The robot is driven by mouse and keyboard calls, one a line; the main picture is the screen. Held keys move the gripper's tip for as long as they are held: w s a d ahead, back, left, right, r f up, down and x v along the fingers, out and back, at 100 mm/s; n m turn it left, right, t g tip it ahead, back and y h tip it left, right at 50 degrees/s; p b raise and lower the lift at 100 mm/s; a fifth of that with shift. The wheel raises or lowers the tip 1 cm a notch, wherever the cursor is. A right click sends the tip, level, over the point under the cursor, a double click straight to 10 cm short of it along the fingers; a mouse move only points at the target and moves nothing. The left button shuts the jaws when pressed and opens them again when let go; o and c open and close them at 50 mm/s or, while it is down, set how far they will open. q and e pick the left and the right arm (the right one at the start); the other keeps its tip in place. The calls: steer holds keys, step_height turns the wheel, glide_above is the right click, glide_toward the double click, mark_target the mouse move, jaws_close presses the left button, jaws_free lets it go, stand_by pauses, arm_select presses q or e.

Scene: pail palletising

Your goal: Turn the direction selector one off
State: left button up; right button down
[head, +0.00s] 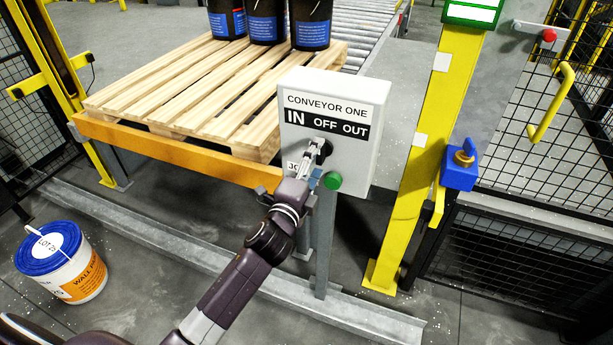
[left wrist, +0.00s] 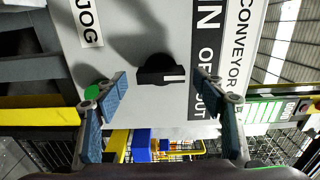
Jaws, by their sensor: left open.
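The direction selector (left wrist: 155,66) is a black knob on the grey Conveyor One control box (head: 361,108), below its IN OFF OUT strip (head: 350,127). In the left wrist view the knob's white mark points right, towards the strip, about level with OFF. My left gripper (head: 318,158) is in front of the box and partly covers the knob in the head view. In the left wrist view the open fingers (left wrist: 160,83) stand either side of the knob, with a gap on each side. My right gripper is out of view.
A green button (head: 332,181) and a JOG label (left wrist: 85,22) are close to the knob. A wooden pallet (head: 180,95) with black pails (head: 266,20) is behind left. A yellow post (head: 432,130) stands right. A white pail (head: 68,270) stands on the floor at left.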

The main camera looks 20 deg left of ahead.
arm_select(q)
steer(key=s, duration=1)
steer(key=shift+a, duration=0.2)
